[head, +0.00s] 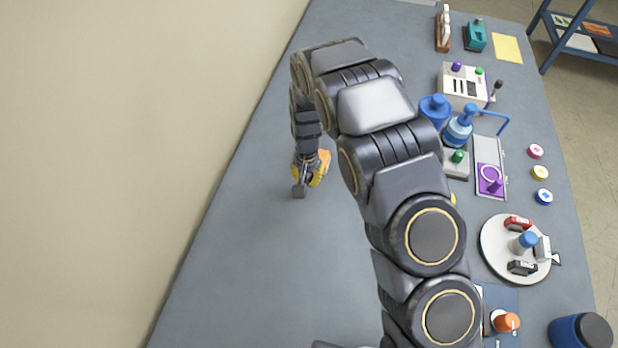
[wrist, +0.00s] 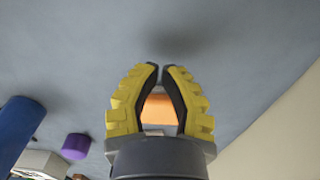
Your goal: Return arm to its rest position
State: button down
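My arm reaches up from the bottom of the head view, bends over at the top and hangs down over the bare left part of the grey-blue table (head: 250,260). My gripper (head: 316,178) is at its end, small and partly hidden by its own links. In the wrist view my gripper (wrist: 160,68) shows two yellow fingers with black pads, their tips nearly together. Nothing is seen between the tips. An orange patch shows between the fingers lower down; I cannot tell what it belongs to.
Along the right are a white machine (head: 455,88), blue pump bottle (head: 459,130), purple-topped tray (head: 488,180), round white turntable (head: 500,258) and dark blue bin (head: 568,332). A beige wall (head: 120,130) borders the left. The table around my gripper is clear.

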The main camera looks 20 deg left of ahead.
notch_tip(320, 180, up, 7)
jog(key=s+d+r, duration=0.5)
jog(key=d+r, duration=0.2)
jog(key=r, duration=0.1)
jog(key=s+d+r, duration=0.5)
jog(key=d+r, duration=0.2)
jog(key=d, duration=0.1)
jog(key=s+d+r+g, duration=0.1)
jog(key=s+d+r, duration=0.1)
jog(key=s, duration=0.6)
jog(key=s+d+r, duration=0.3)
jog(key=s+d, duration=0.1)
jog(key=s, duration=0.5)
jog(key=shift+d+g, duration=0.25)
jog(key=shift+g, duration=0.15)
